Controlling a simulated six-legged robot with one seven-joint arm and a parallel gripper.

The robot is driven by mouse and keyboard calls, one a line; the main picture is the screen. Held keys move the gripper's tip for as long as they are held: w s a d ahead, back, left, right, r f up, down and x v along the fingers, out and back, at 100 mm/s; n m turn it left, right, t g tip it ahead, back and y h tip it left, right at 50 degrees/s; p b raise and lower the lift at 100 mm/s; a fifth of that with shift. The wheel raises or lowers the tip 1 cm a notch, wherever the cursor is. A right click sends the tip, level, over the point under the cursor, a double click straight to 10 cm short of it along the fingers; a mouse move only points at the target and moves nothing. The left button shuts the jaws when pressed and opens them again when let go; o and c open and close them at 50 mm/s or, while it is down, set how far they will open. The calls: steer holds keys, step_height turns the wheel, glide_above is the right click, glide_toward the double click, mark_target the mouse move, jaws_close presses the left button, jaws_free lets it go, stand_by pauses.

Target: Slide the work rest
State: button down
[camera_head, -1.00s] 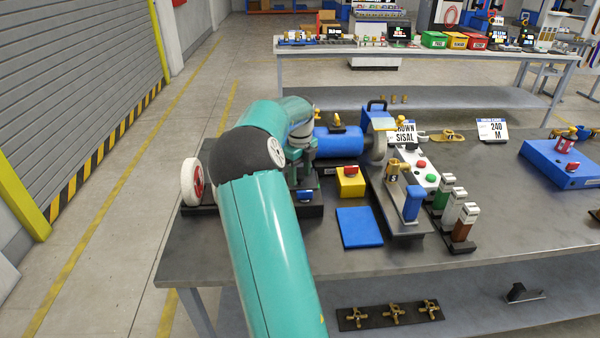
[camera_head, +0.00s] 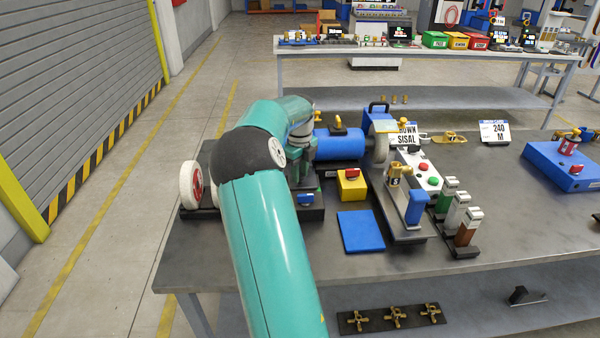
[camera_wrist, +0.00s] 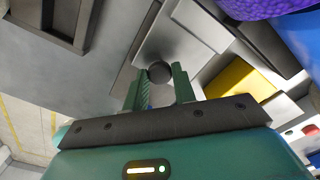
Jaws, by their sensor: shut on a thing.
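My gripper (camera_wrist: 160,80) shows in the wrist view with its two green fingers on either side of a dark round knob (camera_wrist: 159,71). It is shut on this knob, which stands against a light grey metal part (camera_wrist: 180,45). That part looks like the work rest, but I cannot see its whole shape. In the head view my arm hides the knob and the work rest. The blue grinder (camera_head: 340,145) has a grey wheel (camera_head: 379,147) at its right end; a wheel with a red hub (camera_head: 192,184) shows left of my arm.
A yellow switch box (camera_head: 351,184) and a blue pad (camera_head: 360,231) lie right of my arm. Beyond them are a plate with a blue-handled fixture (camera_head: 415,206), several coloured blocks and a blue case (camera_head: 562,166). The bench's front right is clear.

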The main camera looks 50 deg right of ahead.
steer(key=shift+w+d, duration=0.15)
steer(key=shift+w, duration=0.05)
steer(key=c, duration=1.1)
jaws_free()
steer(key=shift+c, duration=0.2)
steer(key=shift+s, duration=0.1)
step_height(320, 180, up, 14)
